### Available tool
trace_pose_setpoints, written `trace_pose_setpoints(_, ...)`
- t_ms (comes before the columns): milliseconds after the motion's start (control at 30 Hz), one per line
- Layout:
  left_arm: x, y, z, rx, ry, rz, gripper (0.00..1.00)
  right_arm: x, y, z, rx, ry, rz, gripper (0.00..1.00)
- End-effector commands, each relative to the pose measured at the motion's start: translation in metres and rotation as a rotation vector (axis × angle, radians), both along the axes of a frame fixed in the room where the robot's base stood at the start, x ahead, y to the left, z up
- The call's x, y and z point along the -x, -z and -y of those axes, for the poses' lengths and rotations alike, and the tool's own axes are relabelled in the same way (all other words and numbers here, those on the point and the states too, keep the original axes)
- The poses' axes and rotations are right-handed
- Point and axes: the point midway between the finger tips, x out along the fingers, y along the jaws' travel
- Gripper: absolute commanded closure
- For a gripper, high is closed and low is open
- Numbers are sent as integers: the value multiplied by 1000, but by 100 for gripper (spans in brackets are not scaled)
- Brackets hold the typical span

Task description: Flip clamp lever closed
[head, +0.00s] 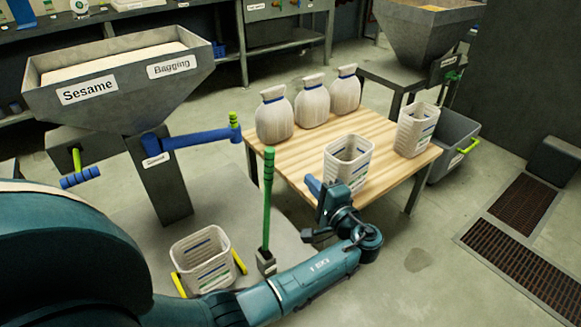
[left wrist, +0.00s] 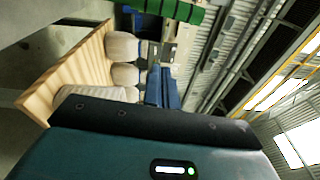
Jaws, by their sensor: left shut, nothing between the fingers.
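A tall green lever (head: 267,200) stands upright from a small grey base (head: 265,262) on the floor plate, beside a white slatted basket (head: 203,260) held between yellow clamp bars (head: 240,263). My left gripper (head: 314,187) is to the right of the lever and apart from it, in front of the wooden table. Its blue fingers (left wrist: 162,88) are together and empty in the left wrist view. A green bar (left wrist: 180,12) crosses the top of that view; I cannot tell if it is the same lever. My right gripper is not in view.
A Sesame hopper (head: 125,85) with a blue arm (head: 200,138) stands at the left. The wooden table (head: 295,155) bears white sacks (head: 312,103) and two baskets (head: 348,160). A grey bin (head: 455,145) stands behind it.

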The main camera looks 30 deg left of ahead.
Motion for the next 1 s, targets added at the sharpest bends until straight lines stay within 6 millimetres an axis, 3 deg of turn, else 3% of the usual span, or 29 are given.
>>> trace_pose_setpoints(367, -5, 0, -8, 1, 2, 1, 100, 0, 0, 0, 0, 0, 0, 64)
trace_pose_setpoints(833, -52, 2, -89, 1, 0, 0, 100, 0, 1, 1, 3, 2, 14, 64)
trace_pose_setpoints(1000, -26, -3, -92, 4, 4, -1, 100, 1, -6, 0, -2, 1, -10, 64)
